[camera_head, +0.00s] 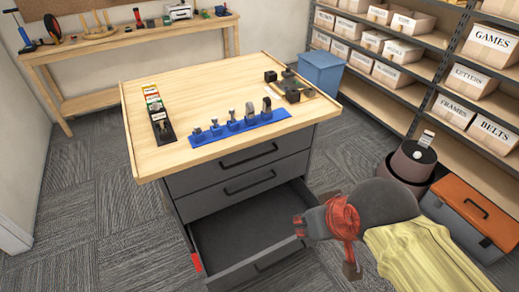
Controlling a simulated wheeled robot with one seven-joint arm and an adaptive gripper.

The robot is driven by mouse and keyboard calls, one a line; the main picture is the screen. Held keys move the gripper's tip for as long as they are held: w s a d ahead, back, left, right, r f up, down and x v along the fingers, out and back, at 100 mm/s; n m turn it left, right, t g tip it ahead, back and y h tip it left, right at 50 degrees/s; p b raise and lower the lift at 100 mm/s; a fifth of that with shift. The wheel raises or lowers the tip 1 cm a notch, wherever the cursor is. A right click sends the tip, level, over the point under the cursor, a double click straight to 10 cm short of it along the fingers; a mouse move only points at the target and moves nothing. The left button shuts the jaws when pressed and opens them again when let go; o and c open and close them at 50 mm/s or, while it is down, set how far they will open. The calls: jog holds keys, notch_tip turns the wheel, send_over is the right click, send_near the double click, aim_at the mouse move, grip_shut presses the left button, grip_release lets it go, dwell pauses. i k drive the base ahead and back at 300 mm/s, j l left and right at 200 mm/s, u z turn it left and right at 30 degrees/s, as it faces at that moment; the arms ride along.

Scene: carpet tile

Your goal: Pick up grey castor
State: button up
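My gripper (322,248) is at the lower right, in front of the drawer cabinet and beside the open bottom drawer, well apart from the pieces. Its two fingers are spread and nothing shows between them.
The bottom drawer (240,228) is pulled out and looks empty. A dark tray of small parts (161,122) and dark blocks (290,88) flank the blue strip. A blue bin (321,70), an orange-lidded toolbox (472,212) and box-filled shelves stand right. The worktop's middle is clear.

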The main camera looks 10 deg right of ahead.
aim_at(250, 108)
jog(key=i+j, duration=0.2)
jog(key=j, duration=0.2)
jog(key=i+j, duration=0.45)
jog(key=j, duration=0.3)
jog(key=z, duration=1.95)
jog(key=j, duration=0.15)
